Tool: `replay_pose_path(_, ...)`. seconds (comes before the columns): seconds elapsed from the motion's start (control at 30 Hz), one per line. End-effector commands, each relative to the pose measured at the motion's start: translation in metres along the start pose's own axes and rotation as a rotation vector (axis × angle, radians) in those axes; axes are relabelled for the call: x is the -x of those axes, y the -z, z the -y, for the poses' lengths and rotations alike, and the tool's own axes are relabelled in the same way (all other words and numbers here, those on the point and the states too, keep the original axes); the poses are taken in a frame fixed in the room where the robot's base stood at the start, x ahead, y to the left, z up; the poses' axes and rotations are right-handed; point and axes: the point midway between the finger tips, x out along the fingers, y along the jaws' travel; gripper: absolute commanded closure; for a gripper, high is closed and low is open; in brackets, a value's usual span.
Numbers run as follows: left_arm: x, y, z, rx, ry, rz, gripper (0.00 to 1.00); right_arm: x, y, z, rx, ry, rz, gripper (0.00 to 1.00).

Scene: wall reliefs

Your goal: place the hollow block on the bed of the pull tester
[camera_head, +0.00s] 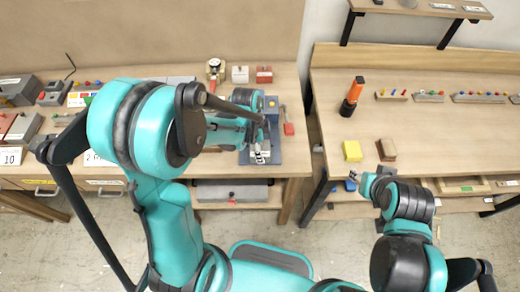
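The device that looks like the pull tester is a blue-grey machine (273,150) with a flat base near the front edge of the left bench. My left arm reaches across it and hides much of it. My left gripper (261,155) is low over its base; a small pale patch shows at the fingers, and I cannot tell if it is a held part. My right gripper (362,182) is in front of the right bench, below its edge, with no held thing visible. I cannot make out a hollow block for certain. A yellow block (352,151) and a brown block (387,149) lie on the right bench.
A gauge (214,68), a white block (240,74) and a red block (264,74) sit at the left bench's back. A gap separates the benches.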

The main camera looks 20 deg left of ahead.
Motion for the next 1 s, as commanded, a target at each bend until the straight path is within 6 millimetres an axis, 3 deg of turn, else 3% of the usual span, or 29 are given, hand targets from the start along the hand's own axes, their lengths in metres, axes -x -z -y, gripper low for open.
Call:
replay_pose_path(0.37,-0.006,-0.001,0.000,0.000,0.000,0.000,0.77,-0.004,-0.003,0.000,0.000,0.000,0.000,0.60)
replay_pose_path(0.4,-0.006,-0.001,0.000,0.000,0.000,0.000,0.32,-0.003,-0.002,0.000,0.000,0.000,0.000,0.60)
replay_pose_path(0.47,-0.005,-0.001,0.000,0.000,0.000,0.000,0.20,-0.003,-0.002,0.000,0.000,0.000,0.000,0.60)
replay_pose_path(0.83,-0.002,0.000,0.000,0.000,0.000,0.000,0.20,0.000,0.000,0.000,0.000,0.000,0.000,0.60)
replay_pose_path(1.0,0.024,0.000,0.000,0.002,0.000,0.000,0.20,0.008,0.005,0.000,0.000,0.000,0.000,0.60)
